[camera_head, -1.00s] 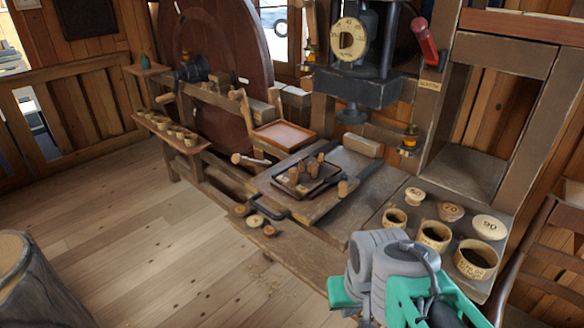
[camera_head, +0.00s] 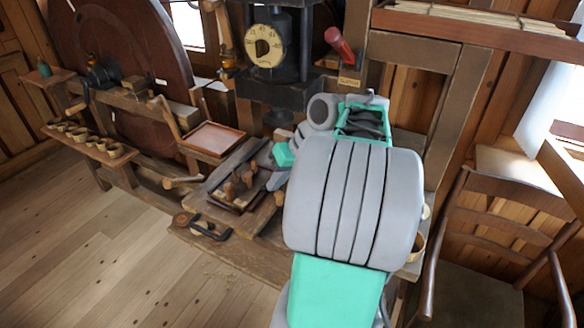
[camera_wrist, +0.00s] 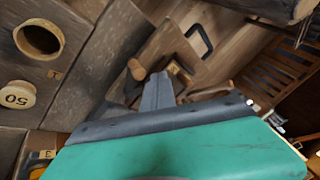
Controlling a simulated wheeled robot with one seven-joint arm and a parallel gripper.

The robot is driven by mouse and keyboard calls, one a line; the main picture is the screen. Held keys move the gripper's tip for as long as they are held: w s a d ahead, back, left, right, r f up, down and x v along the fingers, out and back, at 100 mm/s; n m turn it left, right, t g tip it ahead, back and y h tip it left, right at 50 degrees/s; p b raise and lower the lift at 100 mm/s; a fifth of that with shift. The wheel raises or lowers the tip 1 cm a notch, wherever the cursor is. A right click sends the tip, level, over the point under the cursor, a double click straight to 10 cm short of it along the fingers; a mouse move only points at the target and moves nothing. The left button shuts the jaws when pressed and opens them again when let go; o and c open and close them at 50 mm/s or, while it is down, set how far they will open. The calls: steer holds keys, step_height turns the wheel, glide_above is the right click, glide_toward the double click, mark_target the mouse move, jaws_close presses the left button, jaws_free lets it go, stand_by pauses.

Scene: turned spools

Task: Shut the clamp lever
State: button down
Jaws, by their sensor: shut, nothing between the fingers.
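The lever that looks like the clamp lever is a dark bar with a wooden knob (camera_head: 280,199), on the sliding board (camera_head: 226,172) beside the dark tray of small turned pieces (camera_head: 240,184). Its bar is mostly hidden by my arm in the head view. The knob also shows in the wrist view (camera_wrist: 137,69), just left of my fingertips. My gripper (camera_head: 276,181) is shut and empty, over the board near the tray; its fingers show in the wrist view (camera_wrist: 159,88). I cannot tell whether it touches the lever.
A press with a round dial (camera_head: 264,46) stands behind the board, with a red-handled lever (camera_head: 340,44) on the post at its right. A black pull handle (camera_head: 210,232) is at the board's front edge. A chair (camera_head: 500,235) is at far right.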

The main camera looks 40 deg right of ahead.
steer(key=s+d+r+t+p, duration=0.2)
steer(key=s+d+r, duration=0.2)
steer(key=s+d, duration=0.55)
steer(key=w+a+r+x, duration=0.1)
steer(key=x, duration=1.1)
steer(key=shift+w+a+m+b, duration=0.2)
steer(key=shift+w+m+b, duration=0.1)
steer(key=shift+m, duration=0.1)
steer(key=shift+s, duration=0.1)
